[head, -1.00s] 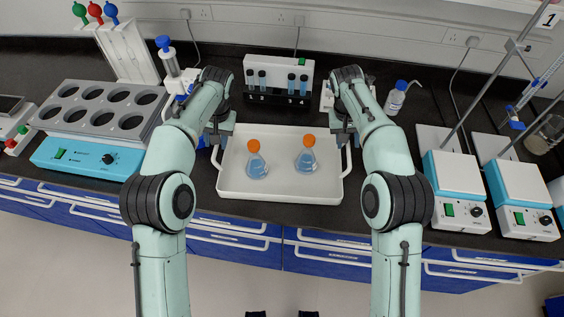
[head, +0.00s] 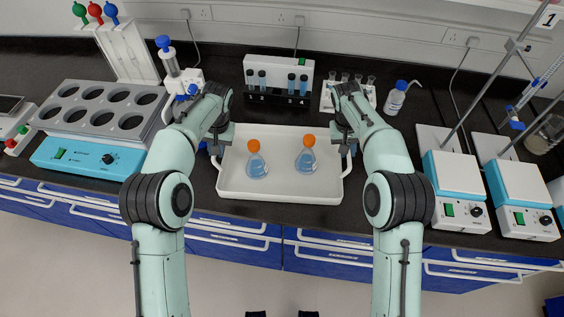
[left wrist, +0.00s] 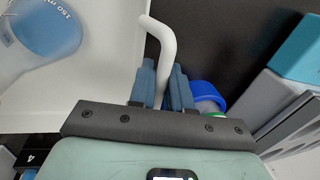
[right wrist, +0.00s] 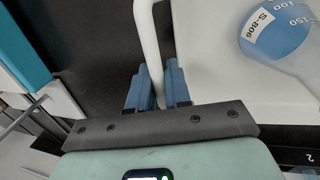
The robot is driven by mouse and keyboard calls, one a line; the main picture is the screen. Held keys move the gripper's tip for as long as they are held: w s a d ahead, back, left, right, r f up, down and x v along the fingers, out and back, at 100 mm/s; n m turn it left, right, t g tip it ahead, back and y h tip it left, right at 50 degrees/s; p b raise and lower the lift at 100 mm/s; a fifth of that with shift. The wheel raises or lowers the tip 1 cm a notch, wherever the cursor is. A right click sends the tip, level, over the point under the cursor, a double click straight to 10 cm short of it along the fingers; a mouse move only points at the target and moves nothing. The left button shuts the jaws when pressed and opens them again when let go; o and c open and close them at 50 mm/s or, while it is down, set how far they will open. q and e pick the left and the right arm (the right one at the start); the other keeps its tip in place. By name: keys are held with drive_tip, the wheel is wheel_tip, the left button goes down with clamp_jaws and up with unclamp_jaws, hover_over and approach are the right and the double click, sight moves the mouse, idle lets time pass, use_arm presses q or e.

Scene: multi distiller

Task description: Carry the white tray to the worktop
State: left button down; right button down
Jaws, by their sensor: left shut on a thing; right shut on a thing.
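The white tray (head: 285,196) is level over the black worktop (head: 390,205), its front wall close to the worktop's front edge. I cannot tell whether its underside touches the surface. Two flasks with orange stoppers and blue liquid, a left one (head: 257,166) and a right one (head: 306,160), stand upright in it. My left gripper (left wrist: 165,84) is shut on the tray's left handle (left wrist: 161,42). My right gripper (right wrist: 158,84) is shut on the tray's right handle (right wrist: 147,32). In the head view my wrists partly hide both handles.
A block with round wells (head: 100,108) on a blue base stands left. Behind the tray are a tube holder (head: 278,78) and a rack of glass tubes (head: 362,82). A wash bottle (head: 396,98) stands behind right. Two blue-and-white stirrers (head: 458,190) stand to the right.

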drive_tip(key=shift+r, duration=0.1)
